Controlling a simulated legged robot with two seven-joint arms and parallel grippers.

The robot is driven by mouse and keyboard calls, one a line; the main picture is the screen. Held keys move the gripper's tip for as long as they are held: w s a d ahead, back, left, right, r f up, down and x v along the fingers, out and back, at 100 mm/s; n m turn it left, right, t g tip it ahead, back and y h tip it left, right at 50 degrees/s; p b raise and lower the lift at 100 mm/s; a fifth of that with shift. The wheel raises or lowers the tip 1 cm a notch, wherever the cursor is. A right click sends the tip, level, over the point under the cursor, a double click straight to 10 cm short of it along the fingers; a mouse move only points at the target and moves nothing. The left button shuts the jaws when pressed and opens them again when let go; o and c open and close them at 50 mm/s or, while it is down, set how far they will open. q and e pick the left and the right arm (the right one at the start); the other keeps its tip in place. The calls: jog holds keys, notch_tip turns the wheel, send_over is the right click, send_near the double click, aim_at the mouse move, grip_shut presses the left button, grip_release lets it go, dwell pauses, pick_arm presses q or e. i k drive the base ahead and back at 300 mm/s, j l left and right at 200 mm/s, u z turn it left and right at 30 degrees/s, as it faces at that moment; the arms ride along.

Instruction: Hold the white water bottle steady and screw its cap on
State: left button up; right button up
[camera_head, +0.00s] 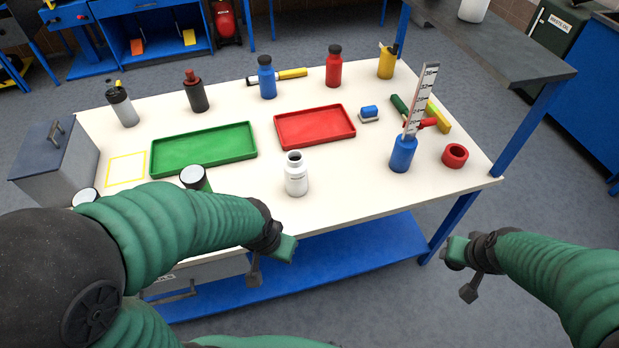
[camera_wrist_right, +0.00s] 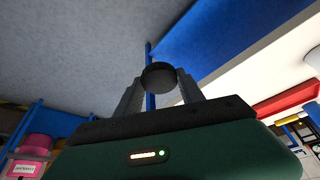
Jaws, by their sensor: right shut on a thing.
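The white water bottle (camera_head: 296,178) stands upright near the front edge of the table, its neck open and bare. My left gripper (camera_head: 284,248) is in front of and below the bottle, just off the table's front edge, apart from it. Its fingers are hidden, so its opening does not show. My right gripper (camera_head: 457,252) is off the table's front right, well away from the bottle. In the right wrist view its two fingers are shut on a dark round cap (camera_wrist_right: 159,74).
On the table (camera_head: 345,205) are a green tray (camera_head: 205,150), a red tray (camera_head: 315,127), a blue bottle holding a ruler (camera_head: 403,153) and a red ring (camera_head: 455,156). Several bottles line the back.

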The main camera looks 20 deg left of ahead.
aim_at(295, 164)
jog(key=k+j, duration=0.15)
jog(key=j, duration=0.25)
jog(key=k+j, duration=0.15)
jog(key=j, duration=0.25)
jog(key=k+j, duration=0.15)
jog(key=j, duration=0.25)
